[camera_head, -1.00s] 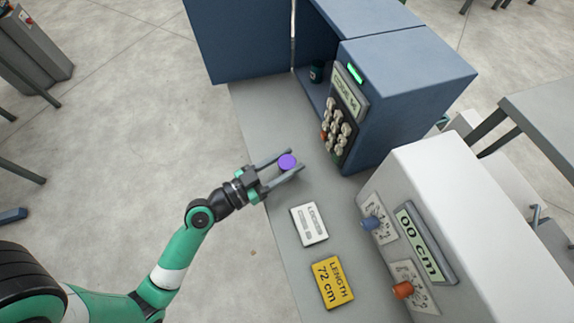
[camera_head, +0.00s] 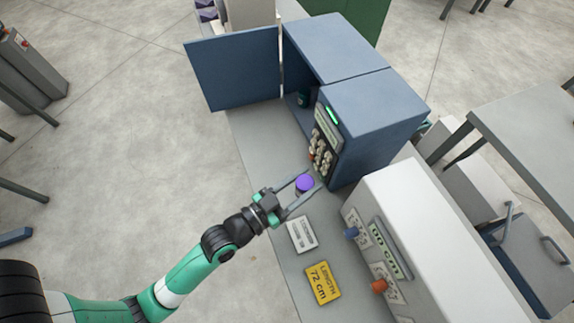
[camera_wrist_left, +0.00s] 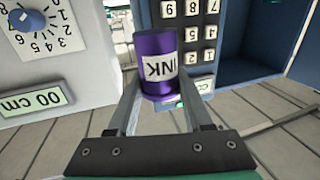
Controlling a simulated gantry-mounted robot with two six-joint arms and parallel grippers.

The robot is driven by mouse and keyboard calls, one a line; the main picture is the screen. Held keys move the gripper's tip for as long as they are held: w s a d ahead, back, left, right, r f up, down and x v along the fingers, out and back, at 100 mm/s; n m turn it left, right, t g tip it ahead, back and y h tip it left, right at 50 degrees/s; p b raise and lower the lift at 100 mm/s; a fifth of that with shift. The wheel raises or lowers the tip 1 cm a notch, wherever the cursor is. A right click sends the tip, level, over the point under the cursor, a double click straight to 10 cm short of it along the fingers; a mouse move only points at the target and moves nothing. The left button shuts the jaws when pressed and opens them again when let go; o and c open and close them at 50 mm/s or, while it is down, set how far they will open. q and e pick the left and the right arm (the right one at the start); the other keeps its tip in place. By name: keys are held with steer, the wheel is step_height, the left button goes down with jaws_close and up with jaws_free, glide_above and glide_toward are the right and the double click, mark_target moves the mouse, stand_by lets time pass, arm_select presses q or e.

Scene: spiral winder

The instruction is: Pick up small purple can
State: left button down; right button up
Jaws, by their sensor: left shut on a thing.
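The small purple can (camera_head: 304,184) is between the fingers of my left gripper (camera_head: 301,191), above or at the grey bench in front of the blue machine's keypad. In the left wrist view the can (camera_wrist_left: 157,50) is upright in the picture, with a pale label whose letters "INK" appear upside down. My left gripper (camera_wrist_left: 160,108) is shut on it, one finger on each side. I cannot tell whether the can's base touches the bench. My right gripper is not in view.
A white machine (camera_head: 440,250) with dials stands at right. A white card (camera_head: 302,235) and a yellow length card (camera_head: 322,284) lie on the bench (camera_head: 262,140).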

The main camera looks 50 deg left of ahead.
arm_select(q)
steer(key=shift+w+d+r, duration=0.15)
steer(key=shift+d+r, duration=0.35)
steer(key=shift+d, duration=0.2)
steer(key=d, duration=0.1)
steer(key=d+r, duration=0.1)
steer(key=d, duration=0.1)
steer(key=w+d+r, duration=0.1)
steer(key=d, duration=0.1)
steer(key=shift+d+b, duration=0.15)
steer(key=shift+b, duration=0.25)
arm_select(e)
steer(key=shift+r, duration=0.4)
